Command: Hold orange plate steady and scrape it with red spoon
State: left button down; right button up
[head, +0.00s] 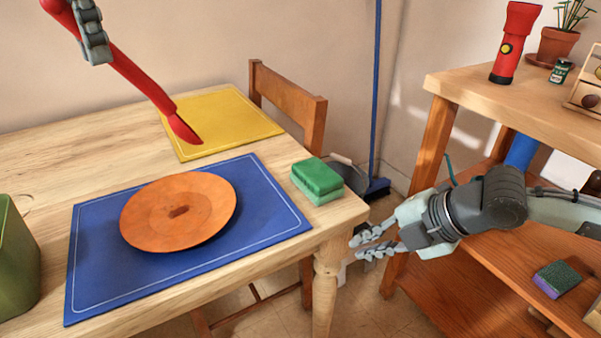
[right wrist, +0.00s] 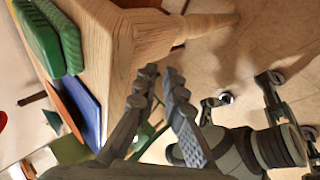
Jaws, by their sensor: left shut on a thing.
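The orange plate (head: 165,222) lies on a blue placemat (head: 270,215) on the wooden table. A small dark brown patch (head: 179,211) is at its centre. My left gripper (head: 93,32) is shut on the red spoon (head: 140,78), high at the upper left. The spoon slants down to the right, its broad end behind the plate and over the yellow placemat (head: 232,123). My right gripper (head: 362,244) is open and empty, off the table's right corner, apart from the plate. In the right wrist view its fingers (right wrist: 160,78) have a gap between them.
A green sponge (head: 317,178) sits at the table's right edge, near my right gripper. A green container (head: 15,260) stands at the left. A wooden chair (head: 290,100) is behind the table. A shelf unit (head: 470,80) with a red torch (head: 514,42) is at the right.

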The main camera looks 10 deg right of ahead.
aim_at(240, 215)
notch_tip(240, 215, up, 7)
jog(key=w+d+n+t, duration=0.1)
jog(key=w+n, duration=0.1)
jog(key=n, duration=0.2)
jog(key=a+r+y, duration=0.1)
jog(key=a+y, duration=0.1)
jog(key=a, duration=0.2)
jog(key=a+r+n+t+y, duration=0.1)
jog(key=a+y, duration=0.1)
jog(key=a, duration=0.2)
jog(key=a+r+n+y, duration=0.1)
jog(key=a+y, duration=0.1)
jog(key=a, duration=0.2)
jog(key=shift+s+a+r+t, duration=0.2)
jog(key=shift+s+t, duration=0.2)
jog(key=x, duration=1.2)
grip_shut()
